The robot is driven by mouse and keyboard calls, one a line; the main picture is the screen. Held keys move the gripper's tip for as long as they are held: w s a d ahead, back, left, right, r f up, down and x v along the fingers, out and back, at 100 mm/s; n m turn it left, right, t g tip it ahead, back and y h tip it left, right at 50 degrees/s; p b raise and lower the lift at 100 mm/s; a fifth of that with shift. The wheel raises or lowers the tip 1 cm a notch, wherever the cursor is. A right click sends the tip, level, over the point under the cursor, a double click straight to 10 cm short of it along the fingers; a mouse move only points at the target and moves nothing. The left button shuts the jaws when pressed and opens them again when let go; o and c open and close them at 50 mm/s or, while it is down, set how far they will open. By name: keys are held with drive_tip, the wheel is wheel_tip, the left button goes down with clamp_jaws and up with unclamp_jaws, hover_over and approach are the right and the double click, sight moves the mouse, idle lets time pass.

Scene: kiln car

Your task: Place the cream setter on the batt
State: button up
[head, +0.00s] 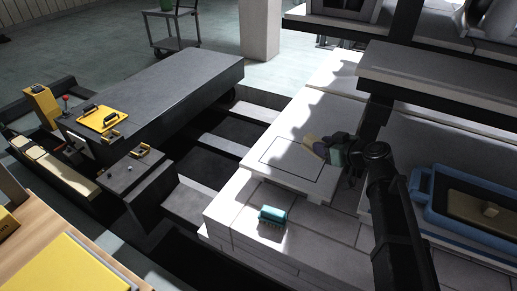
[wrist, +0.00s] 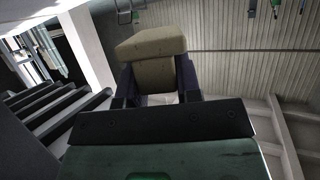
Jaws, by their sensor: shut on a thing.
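My gripper (head: 326,149) is over the right part of the batt (head: 286,158), a pale slab with a thin dark square outline on the car deck. It is shut on the cream setter (head: 312,142), a small tan block. In the wrist view the setter (wrist: 150,44) sits between the two dark fingers of my gripper (wrist: 157,78) and sticks out past their tips. The fingers hide part of it. I cannot tell whether the setter touches the batt or is just above it.
A teal brush (head: 272,215) lies on the deck in front of the batt. A blue tray (head: 428,201) with a tan block (head: 490,210) stands at the right. A dark shelf (head: 430,75) overhangs behind my arm. The batt's left part is clear.

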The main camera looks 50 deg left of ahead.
drive_tip(key=shift+s+a, duration=0.35)
drive_tip(key=shift+a, duration=0.2)
drive_tip(key=b, duration=0.7)
hover_over(314, 177)
wheel_tip(314, 177, down, 7)
drive_tip(key=shift+r, duration=0.2)
wheel_tip(314, 177, down, 4)
drive_tip(key=b, duration=0.3)
drive_tip(key=shift+b, duration=0.3)
drive_tip(key=shift+r+p, duration=0.3)
drive_tip(key=shift+f, duration=0.25)
drive_tip(key=o, duration=1)
drive_tip(key=shift+r, duration=0.1)
